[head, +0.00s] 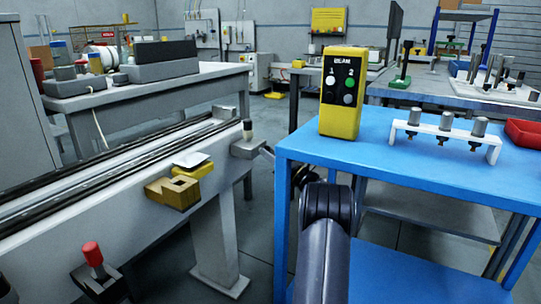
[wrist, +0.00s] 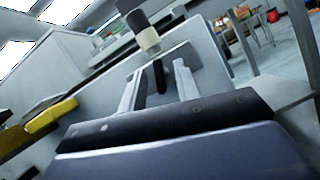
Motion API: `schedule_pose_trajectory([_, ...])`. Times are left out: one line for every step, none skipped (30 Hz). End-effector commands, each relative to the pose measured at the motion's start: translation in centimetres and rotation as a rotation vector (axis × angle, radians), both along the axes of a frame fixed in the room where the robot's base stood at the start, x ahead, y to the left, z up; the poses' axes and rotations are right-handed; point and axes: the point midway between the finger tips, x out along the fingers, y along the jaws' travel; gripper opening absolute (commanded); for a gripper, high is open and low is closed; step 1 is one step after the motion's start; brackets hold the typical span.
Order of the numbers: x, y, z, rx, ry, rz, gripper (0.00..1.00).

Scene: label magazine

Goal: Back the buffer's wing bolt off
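The buffer (head: 249,148) is a grey block on the near side of the rail's far end, with a pale, dark-capped post (head: 248,130) on top. In the wrist view the post (wrist: 146,38) rises above the block, and a dark upright piece below it looks like the wing bolt (wrist: 160,76). My gripper (wrist: 159,68) is open, with one pale finger on each side of this dark piece. Gaps show on both sides, though I cannot tell the depth between them. In the head view the bolt cannot be made out and my arm hides most of the gripper.
A long grey rail (head: 120,165) runs along the left, with a yellow-brown block (head: 172,193) and a red-knobbed lever (head: 92,254) on its side. A blue table (head: 400,170) stands close to the right of my arm, bearing a yellow two-button box (head: 342,92) and a white rack (head: 445,138).

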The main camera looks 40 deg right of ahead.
Motion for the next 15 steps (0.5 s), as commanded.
schedule_pose_trajectory([-0.1,-0.1,-0.1,0.0,0.0,-0.001,0.31])
schedule_pose_trajectory([-0.2,-0.1,-0.1,0.0,0.0,-0.001,0.31])
schedule_pose_trajectory([-0.5,-0.2,-0.2,0.0,0.0,-0.001,0.31])
schedule_pose_trajectory([-0.8,-0.3,-0.4,0.001,0.001,-0.002,0.31])
schedule_pose_trajectory([-1.1,-0.4,-0.5,0.001,0.001,-0.001,0.31])
schedule_pose_trajectory([-1.7,-0.6,-0.7,0.001,0.001,-0.003,0.31])
schedule_pose_trajectory([-2.2,-0.7,-0.9,0.002,0.001,-0.002,0.31])
schedule_pose_trajectory([-2.7,-0.9,-1.1,0.002,0.001,-0.003,0.31])
schedule_pose_trajectory([-3.4,-1.2,-1.4,0.002,0.002,-0.003,0.31])
schedule_pose_trajectory([-4.0,-1.3,-1.7,0.002,0.002,-0.003,0.31])
schedule_pose_trajectory([-4.6,-1.5,-1.9,0.001,0.002,-0.004,0.31])
schedule_pose_trajectory([-5.3,-1.7,-2.2,0.002,0.002,-0.003,0.31])
schedule_pose_trajectory([-5.9,-1.9,-2.5,0.001,0.001,-0.004,0.31])
schedule_pose_trajectory([-6.4,-2.0,-2.7,0.001,0.001,-0.004,0.31])
schedule_pose_trajectory([-7.0,-2.2,-2.9,0.002,0.001,-0.003,0.31])
